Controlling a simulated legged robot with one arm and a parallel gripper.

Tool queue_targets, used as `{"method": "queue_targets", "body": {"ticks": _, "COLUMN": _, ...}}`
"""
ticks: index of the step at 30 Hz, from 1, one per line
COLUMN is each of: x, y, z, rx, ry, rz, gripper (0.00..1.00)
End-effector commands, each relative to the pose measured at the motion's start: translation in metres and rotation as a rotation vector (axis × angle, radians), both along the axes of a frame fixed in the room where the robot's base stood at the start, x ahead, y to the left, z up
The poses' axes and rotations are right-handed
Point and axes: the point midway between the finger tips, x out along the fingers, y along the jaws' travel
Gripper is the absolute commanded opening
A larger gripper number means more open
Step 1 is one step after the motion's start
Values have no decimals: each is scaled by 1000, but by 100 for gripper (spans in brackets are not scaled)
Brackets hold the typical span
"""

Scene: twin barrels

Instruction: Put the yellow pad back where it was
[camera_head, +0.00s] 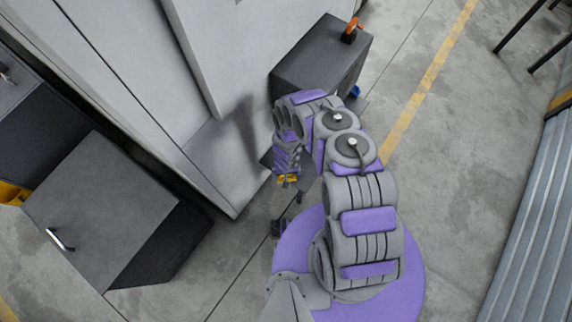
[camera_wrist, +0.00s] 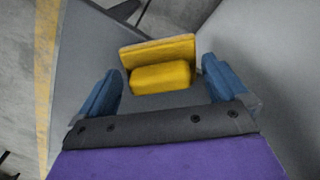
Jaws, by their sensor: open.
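The yellow pad (camera_wrist: 162,77) shows in the wrist view as a rounded block in front of a flat, tilted yellow slab. I cannot tell whether these are one piece or two. It is on or just above a grey surface (camera_wrist: 100,50). My gripper (camera_wrist: 160,70) is open, with one blue finger on each side of the pad and a visible gap on both sides. In the head view my gripper (camera_head: 287,180) is low beside the tall grey cabinet, with small yellow patches at its end. Contact beneath the pad is hidden.
A tall grey cabinet (camera_head: 250,40) stands close on the left of my arm. A dark grey box (camera_head: 318,62) with an orange item (camera_head: 351,30) on top is beyond it. Concrete floor (camera_head: 450,150) at right is clear.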

Motion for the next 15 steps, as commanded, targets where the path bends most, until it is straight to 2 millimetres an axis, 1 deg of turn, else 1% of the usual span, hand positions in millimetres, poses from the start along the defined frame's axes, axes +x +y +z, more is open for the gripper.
{"method": "queue_targets", "body": {"ticks": 5, "x": 0, "y": 0, "z": 1, "rx": 0, "ry": 0, "rz": 0, "gripper": 100}}
{"method": "queue_targets", "body": {"ticks": 8, "x": 0, "y": 0, "z": 8, "rx": 0, "ry": 0, "rz": 0, "gripper": 100}}
{"method": "queue_targets", "body": {"ticks": 11, "x": 1, "y": -1, "z": 23, "rx": 0, "ry": 0, "rz": 0, "gripper": 100}}
{"method": "queue_targets", "body": {"ticks": 15, "x": 3, "y": 0, "z": 53, "rx": 0, "ry": -4, "rz": 2, "gripper": 100}}
